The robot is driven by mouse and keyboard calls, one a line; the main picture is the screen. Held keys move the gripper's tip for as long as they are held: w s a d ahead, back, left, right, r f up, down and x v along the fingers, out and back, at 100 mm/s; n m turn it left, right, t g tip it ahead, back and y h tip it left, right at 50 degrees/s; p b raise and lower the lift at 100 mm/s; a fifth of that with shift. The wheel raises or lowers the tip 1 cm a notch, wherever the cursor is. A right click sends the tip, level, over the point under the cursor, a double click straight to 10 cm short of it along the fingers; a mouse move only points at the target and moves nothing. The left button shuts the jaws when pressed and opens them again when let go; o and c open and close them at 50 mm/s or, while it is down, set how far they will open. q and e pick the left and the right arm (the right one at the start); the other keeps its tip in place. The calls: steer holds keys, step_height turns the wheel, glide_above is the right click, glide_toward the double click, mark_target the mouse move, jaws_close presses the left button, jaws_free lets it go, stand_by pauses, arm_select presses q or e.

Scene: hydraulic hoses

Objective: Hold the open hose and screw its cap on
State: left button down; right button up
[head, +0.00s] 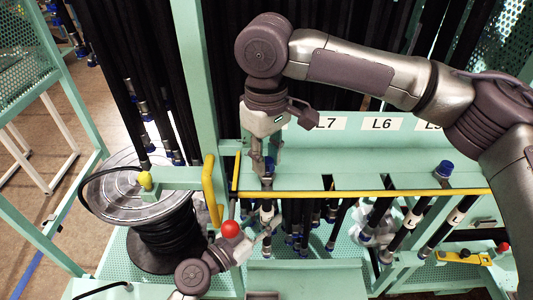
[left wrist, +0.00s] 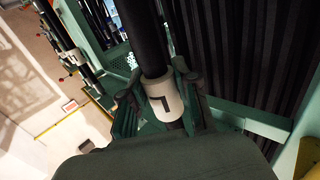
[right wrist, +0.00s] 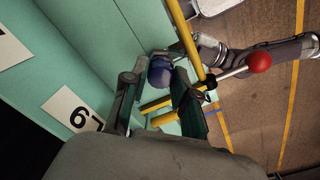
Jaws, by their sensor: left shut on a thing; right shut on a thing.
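My right gripper (head: 266,158) points down at the teal rack front under the L7 label, shut on a blue cap (head: 268,166). In the right wrist view the cap (right wrist: 160,72) sits between the fingers (right wrist: 155,95). My left gripper (head: 266,230) is below the yellow-edged ledge, shut on a black hose with a white label band (head: 267,214). In the left wrist view the fingers (left wrist: 160,95) flank the white band (left wrist: 163,99) on the hose (left wrist: 142,35). The hose runs upright below the cap. The hose's open end and its contact with the cap are hidden.
A red-knobbed lever (head: 230,229) stands close to my left gripper. A yellow handle (head: 212,190) and a hose reel (head: 140,205) are to the left. Another blue cap (head: 444,169) is on the ledge at right. Several hoses hang under the rack.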

steer(key=shift+f, duration=0.35)
steer(key=m, duration=0.6)
steer(key=shift+m, duration=0.4)
steer(key=m, duration=1.9)
steer(key=shift+d, duration=0.1)
steer(key=o, duration=0.7)
